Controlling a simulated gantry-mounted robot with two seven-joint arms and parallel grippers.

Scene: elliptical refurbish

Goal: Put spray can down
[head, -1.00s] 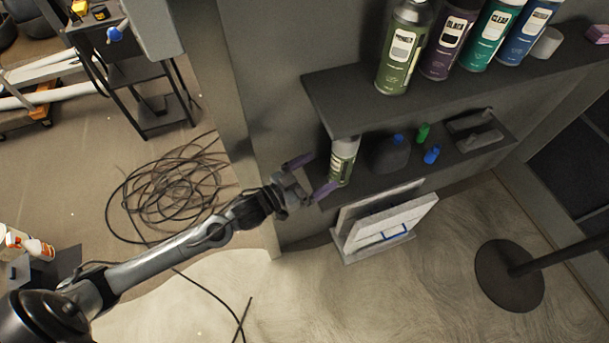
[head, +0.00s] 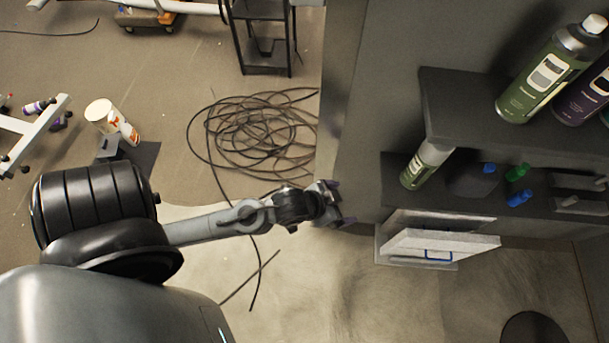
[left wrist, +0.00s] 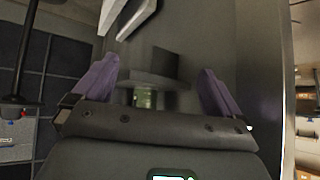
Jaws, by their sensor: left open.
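A green spray can (head: 425,165) stands on the left end of the lower shelf (head: 400,200). My left gripper (head: 338,205), with purple fingers, is to the left of the can and clear of it. In the left wrist view my left gripper (left wrist: 158,85) is open, with its two purple fingers wide apart and nothing held between them. A small greenish patch, possibly the can, shows beyond the fingers there, too small to be sure. My right gripper is not in view.
The upper shelf (head: 440,105) holds larger spray cans, including a green one (head: 550,75). A dark jug (head: 472,180) and small green and blue bottles share the lower shelf. White panels (head: 440,242) lean below. A coiled black cable (head: 255,135) lies on the floor.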

